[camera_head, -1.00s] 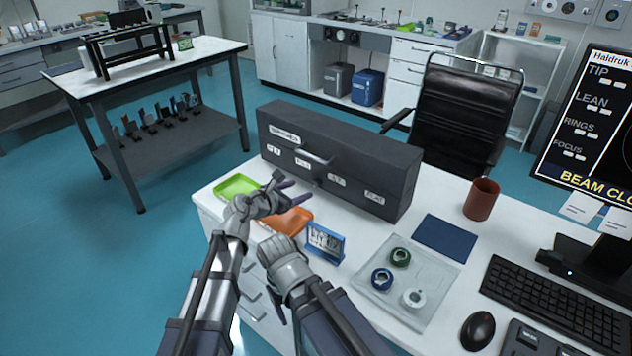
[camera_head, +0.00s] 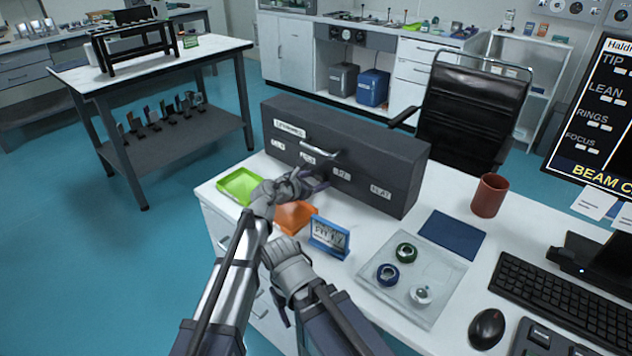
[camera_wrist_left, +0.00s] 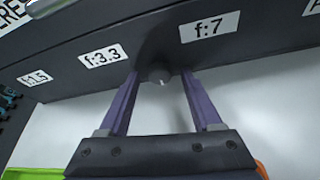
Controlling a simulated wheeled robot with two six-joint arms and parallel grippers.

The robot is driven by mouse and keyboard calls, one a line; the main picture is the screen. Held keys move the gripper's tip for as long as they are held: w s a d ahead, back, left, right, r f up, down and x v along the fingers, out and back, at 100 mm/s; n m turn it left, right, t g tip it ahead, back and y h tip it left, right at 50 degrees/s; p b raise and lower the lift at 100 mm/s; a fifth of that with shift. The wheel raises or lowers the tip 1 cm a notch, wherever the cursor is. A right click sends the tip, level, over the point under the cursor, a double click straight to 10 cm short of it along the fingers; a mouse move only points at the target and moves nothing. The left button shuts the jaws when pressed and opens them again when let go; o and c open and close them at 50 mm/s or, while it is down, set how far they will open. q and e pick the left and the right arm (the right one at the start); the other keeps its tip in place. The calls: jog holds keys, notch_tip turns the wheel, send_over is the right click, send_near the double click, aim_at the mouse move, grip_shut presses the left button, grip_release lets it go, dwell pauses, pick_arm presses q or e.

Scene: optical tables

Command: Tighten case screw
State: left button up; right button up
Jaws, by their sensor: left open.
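The dark grey case (camera_head: 395,170) stands on the white desk, with a pale handle (camera_head: 318,150) and several white labels on its front. In the left wrist view a small round dark screw head (camera_wrist_left: 160,76) with a light mark sits low on the case front, between the "f:3.3" and "f:7" labels. My left gripper (camera_head: 314,181) is open at the case's lower front. In the wrist view its two purple fingertips (camera_wrist_left: 160,80) stand either side of the screw head, apart from it. The screw is hidden in the head view. My right arm's wrist is low in front of the desk; its jaws are unclear.
A green tray (camera_head: 240,186), an orange tray (camera_head: 294,217) and a blue-framed stand (camera_head: 329,236) lie close to my left arm. A clear mat (camera_head: 430,290) with tape rolls, a blue pad (camera_head: 452,234) and a red-brown mug (camera_head: 489,195) are to the right.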

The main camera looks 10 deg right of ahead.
pick_arm(q)
grip_shut()
dwell(0.3)
jog(key=shift+n, duration=0.3)
jog(key=shift+w+a+n+g+h, duration=0.1)
jog(key=shift+w+n+g+h, duration=0.05)
jog(key=shift+n+g+h, duration=0.55)
jog(key=shift+n+g+h+b, duration=0.3)
jog(key=shift+n+g, duration=0.3)
jog(key=shift+n, duration=0.7)
grip_release()
jog(key=shift+a, duration=0.15)
